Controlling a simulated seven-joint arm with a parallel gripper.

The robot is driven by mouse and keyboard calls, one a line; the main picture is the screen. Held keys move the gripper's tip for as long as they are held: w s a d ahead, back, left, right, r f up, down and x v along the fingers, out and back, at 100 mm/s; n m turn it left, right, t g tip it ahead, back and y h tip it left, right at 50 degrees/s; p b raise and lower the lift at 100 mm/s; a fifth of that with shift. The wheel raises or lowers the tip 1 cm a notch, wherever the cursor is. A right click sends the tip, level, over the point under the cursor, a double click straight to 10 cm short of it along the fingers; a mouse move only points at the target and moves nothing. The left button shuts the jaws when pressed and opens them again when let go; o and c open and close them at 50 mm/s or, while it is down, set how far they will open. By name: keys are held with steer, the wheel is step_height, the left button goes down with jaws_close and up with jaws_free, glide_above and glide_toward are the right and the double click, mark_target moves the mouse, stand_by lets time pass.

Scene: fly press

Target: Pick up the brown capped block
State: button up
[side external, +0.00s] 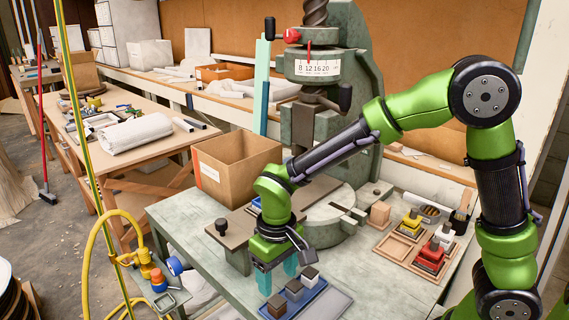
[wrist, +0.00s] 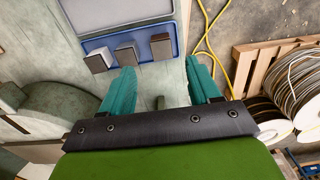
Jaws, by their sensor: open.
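The brown capped block (side external: 277,302) stands at the near left end of a row of three blocks on a blue tray (side external: 318,294). In the wrist view the brown capped block (wrist: 160,46) is at the right end of the row, just beyond the gap between my fingertips. My gripper (side external: 278,273) points down with its teal fingers apart and empty. It is above and behind the row in the side view. The wrist view also shows my open gripper (wrist: 160,68). Whether the fingertips overlap the block in height is hard to tell.
A grey capped block (side external: 294,289) and a white capped block (side external: 309,275) stand close beside it on the tray. A cardboard box (side external: 235,172) and the green press (side external: 350,120) stand behind. A wooden tray with yellow and red pieces (side external: 418,250) lies to the right.

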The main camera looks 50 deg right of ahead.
mark_target(275, 302)
steer(key=f, duration=0.7)
steer(key=shift+w+a+f, duration=0.15)
steer(key=shift+w+f, duration=0.2)
steer(key=c, duration=1.1)
